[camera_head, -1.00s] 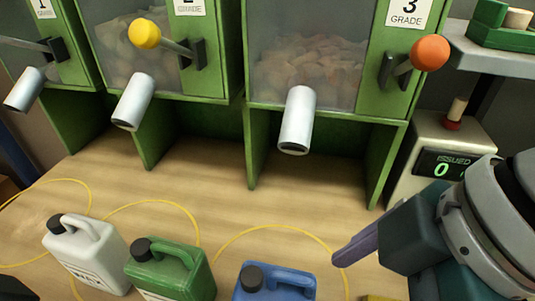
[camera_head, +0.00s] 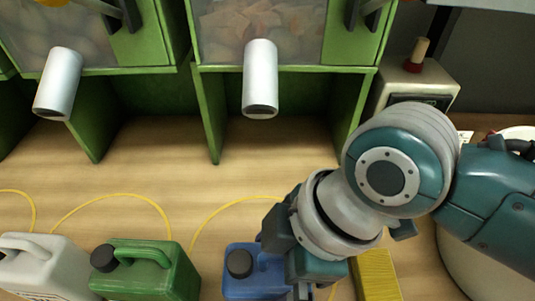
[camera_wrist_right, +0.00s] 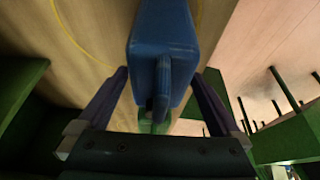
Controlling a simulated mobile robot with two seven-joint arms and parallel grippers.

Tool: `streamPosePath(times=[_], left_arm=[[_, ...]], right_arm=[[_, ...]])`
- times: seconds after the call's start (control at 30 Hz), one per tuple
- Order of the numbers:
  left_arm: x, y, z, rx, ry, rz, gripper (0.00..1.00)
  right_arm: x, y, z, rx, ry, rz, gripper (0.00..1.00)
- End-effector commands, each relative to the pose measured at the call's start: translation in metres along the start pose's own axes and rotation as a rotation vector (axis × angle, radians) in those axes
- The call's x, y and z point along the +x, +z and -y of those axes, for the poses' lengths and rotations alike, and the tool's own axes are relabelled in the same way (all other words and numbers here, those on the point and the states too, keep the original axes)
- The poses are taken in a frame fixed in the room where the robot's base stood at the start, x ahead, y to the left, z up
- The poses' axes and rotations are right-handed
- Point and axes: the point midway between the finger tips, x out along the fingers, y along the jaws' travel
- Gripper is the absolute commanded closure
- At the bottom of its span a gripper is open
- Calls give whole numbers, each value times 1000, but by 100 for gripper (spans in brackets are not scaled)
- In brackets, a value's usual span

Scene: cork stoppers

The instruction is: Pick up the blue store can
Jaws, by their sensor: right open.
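The blue store can (camera_head: 238,285) stands on the wooden table at the bottom middle of the head view, its black cap showing and its right part hidden behind my right gripper. In the right wrist view the blue can (camera_wrist_right: 163,45) lies between the fingers, with its handle facing the camera. My right gripper (camera_wrist_right: 158,78) is open, one finger on each side of the can's handle end. I cannot tell whether the fingers touch it. My left gripper is not in view.
A green can (camera_head: 150,270) stands just left of the blue one, with a white can (camera_head: 40,265) beyond it. A yellow block (camera_head: 376,275) lies to the right. Green dispensers with white spouts (camera_head: 260,80) stand behind. Yellow rings mark the table.

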Motion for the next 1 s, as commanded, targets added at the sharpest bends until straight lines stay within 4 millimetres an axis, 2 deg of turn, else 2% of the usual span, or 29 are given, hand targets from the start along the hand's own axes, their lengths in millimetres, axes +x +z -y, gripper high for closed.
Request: streamPosePath(times=[0.23, 1.0], left_arm=[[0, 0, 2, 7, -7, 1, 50], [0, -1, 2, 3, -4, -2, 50]], right_arm=[[2, 0, 0, 0, 0, 0, 0], [2, 0, 0, 0, 0, 0, 87]])
